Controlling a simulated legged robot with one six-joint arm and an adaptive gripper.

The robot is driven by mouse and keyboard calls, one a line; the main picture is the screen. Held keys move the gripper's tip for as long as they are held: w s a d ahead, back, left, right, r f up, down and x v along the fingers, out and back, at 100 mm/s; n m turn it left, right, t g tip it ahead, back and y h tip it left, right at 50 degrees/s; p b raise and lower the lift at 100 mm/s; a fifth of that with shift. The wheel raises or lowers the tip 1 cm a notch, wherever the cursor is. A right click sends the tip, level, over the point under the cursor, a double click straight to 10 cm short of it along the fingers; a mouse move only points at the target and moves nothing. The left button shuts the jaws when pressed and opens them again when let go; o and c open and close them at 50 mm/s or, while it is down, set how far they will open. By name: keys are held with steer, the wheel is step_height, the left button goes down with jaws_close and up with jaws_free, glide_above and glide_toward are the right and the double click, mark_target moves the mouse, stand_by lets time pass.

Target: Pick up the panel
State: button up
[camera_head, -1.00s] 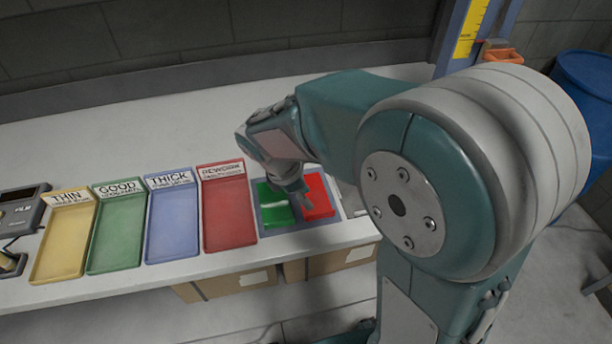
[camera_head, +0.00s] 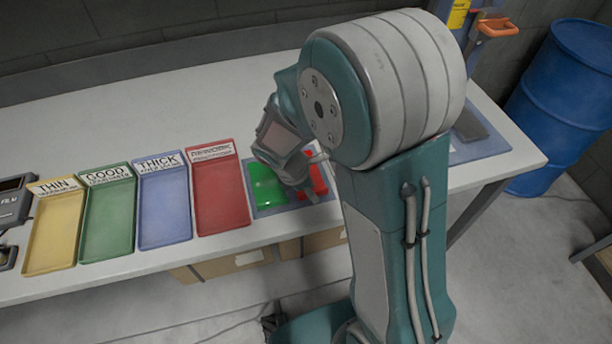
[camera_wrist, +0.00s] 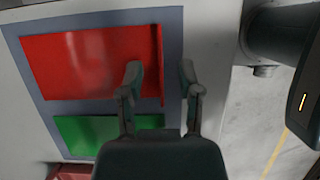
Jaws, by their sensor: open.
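A red panel (camera_wrist: 90,62) and a green panel (camera_wrist: 105,132) lie side by side on a blue-grey mat (camera_wrist: 176,30) on the bench. In the head view, the green panel (camera_head: 266,186) is left of the red panel (camera_head: 319,182), which is partly hidden by my arm. My gripper (camera_wrist: 160,78) is open in the wrist view. Its left finger overlaps the red panel, its right finger is beyond that panel's edge, and the edge shows between them. I cannot tell how high the fingers are. In the head view, the fingertips (camera_head: 300,183) appear over the panels.
Left of the mat stand the red rework tray (camera_head: 221,198), blue thick tray (camera_head: 164,208), green good tray (camera_head: 107,220) and yellow thin tray (camera_head: 54,235). A gauge (camera_head: 14,205) sits at far left. A dark piece (camera_head: 474,124) lies at right. A blue drum (camera_head: 560,100) stands beyond.

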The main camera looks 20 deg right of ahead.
steer(key=shift+d+f, duration=0.15)
steer(key=shift+f, duration=0.2)
jaws_close()
steer(key=shift+r, duration=0.2)
